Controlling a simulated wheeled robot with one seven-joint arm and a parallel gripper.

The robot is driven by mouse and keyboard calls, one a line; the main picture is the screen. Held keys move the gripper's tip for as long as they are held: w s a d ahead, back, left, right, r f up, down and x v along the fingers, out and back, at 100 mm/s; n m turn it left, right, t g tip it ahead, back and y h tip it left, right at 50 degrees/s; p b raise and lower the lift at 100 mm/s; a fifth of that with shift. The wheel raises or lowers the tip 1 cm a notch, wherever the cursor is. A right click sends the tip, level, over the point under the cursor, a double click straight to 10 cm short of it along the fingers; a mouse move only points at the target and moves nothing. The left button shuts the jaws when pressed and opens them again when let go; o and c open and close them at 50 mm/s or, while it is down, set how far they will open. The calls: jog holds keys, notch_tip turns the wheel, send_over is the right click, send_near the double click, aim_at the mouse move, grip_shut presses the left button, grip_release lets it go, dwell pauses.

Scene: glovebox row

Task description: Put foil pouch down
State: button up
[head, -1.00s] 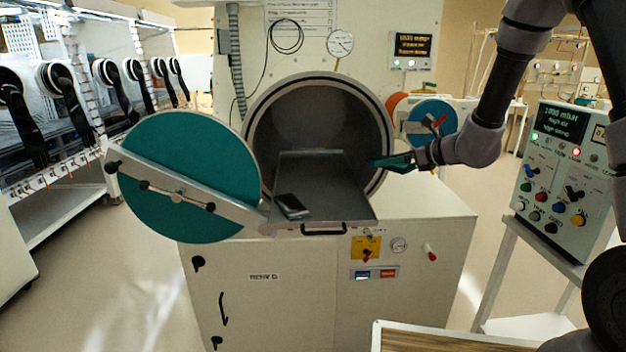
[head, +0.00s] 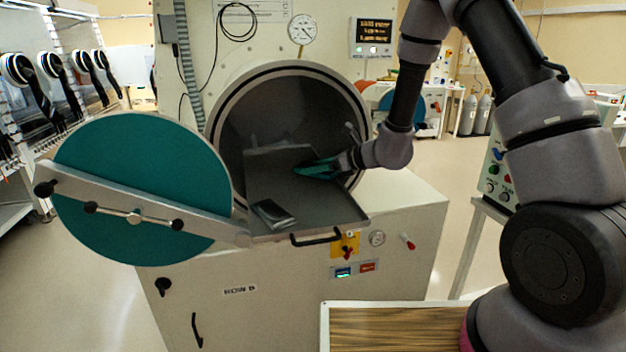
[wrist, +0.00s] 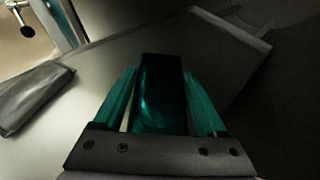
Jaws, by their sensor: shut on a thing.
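The foil pouch (wrist: 158,95) is dark and shiny with teal reflections, held between the teal fingers of my gripper (wrist: 160,100) in the wrist view. In the head view my gripper (head: 316,169) is over the right part of the grey sliding tray (head: 325,205), just in front of the round chamber opening. The held pouch is hard to tell from the fingers there. Whether it touches the tray cannot be told. A second dark, flat packet (head: 273,214) lies at the tray's front left; it also shows at the left of the wrist view (wrist: 32,98).
The round chamber (head: 250,125) stands open behind the tray. Its teal door (head: 140,165) is swung out to the left. A black handle (head: 316,238) is on the tray's front edge. The tray's middle is bare. A wood-topped surface (head: 390,328) is at the bottom.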

aim_at(317, 187)
jog(key=shift+f, duration=1.95)
jog(key=shift+f, duration=0.1)
jog(key=o, duration=1.4)
jog(key=shift+d+f, duration=0.1)
